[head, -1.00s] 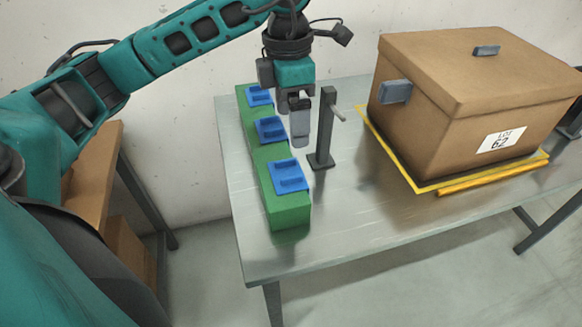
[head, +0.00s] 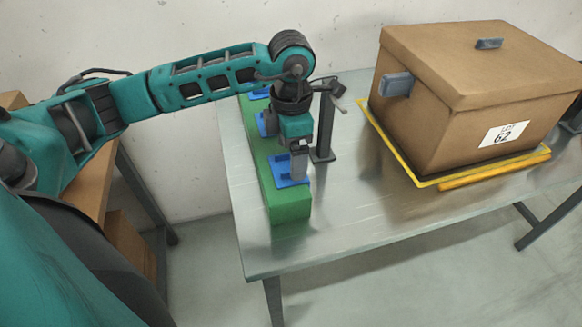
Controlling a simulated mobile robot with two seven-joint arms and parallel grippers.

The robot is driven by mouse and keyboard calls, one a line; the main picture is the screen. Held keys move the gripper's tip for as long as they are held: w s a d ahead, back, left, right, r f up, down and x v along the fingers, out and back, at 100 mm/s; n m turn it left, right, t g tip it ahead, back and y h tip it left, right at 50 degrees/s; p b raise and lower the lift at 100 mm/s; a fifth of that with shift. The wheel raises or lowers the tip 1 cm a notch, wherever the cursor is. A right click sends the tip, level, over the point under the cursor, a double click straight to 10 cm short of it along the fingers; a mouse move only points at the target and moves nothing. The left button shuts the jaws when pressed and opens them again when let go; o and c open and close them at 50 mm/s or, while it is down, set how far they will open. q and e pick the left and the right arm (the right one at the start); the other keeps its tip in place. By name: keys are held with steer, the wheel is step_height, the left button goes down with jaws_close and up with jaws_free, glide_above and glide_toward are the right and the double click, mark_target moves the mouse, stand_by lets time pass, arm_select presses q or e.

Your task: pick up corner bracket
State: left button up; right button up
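I cannot make out a part that is clearly a corner bracket. Three blue parts sit in a row on a long green block (head: 288,208). The front blue part (head: 291,183) is partly covered by my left gripper (head: 299,172). The middle blue part (head: 263,124) and the back blue part (head: 258,95) are largely hidden behind my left arm. My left gripper points down at the front blue part, its fingertips over or close to it. Contact and finger gap cannot be told. My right gripper is not in view.
A dark post (head: 325,130) with a side peg stands close right of my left gripper. A large lidded brown box (head: 440,110) sits within a yellow border (head: 400,165) on the metal table (head: 350,220). The table's front middle is clear.

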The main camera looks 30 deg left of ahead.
arm_select(q)
steer(key=shift+f, duration=0.6)
steer(key=shift+c, duration=0.3)
steer(key=c, duration=1.1)
